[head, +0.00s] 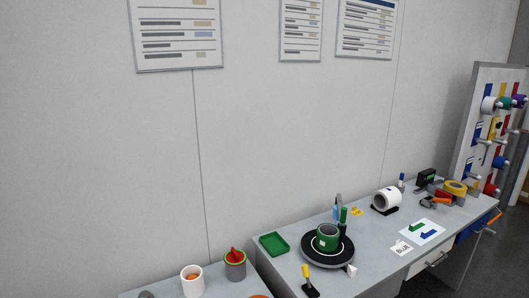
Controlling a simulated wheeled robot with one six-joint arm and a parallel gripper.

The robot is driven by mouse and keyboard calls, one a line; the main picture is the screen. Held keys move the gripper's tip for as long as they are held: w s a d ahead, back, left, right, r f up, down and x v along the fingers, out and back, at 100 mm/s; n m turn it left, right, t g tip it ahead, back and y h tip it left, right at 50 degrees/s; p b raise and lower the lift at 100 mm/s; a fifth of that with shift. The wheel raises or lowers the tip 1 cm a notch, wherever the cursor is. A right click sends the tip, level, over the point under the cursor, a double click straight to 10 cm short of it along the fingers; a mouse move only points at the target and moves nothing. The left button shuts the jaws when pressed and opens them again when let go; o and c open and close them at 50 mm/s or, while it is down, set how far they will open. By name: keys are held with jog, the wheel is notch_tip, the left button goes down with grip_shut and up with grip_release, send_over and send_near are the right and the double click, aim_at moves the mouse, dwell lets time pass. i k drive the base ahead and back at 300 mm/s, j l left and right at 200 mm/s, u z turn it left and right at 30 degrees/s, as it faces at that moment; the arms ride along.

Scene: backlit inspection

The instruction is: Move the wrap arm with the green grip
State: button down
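A black round turntable (311,253) stands on the grey bench in the head view. A green cylinder with a white top part (327,240) sits at its middle. Behind the cylinder, a small upright green grip (343,215) stands on a dark part. I take it for the wrap arm's green grip, but its lower end is partly hidden. A yellow upright grip (305,271) on a black base stands at the front left of the turntable. My gripper is not in view.
A green tray (273,244) lies left of the turntable. A white card reading "BLUE" (402,248) and a sheet with green and blue shapes (437,231) lie right. A white roll (386,199) stands behind.

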aim_at(339, 210)
jog(key=l, duration=0.4)
jog(key=i+l+u, duration=0.2)
jog(key=i+l, duration=1.3)
jog(key=i, duration=0.05)
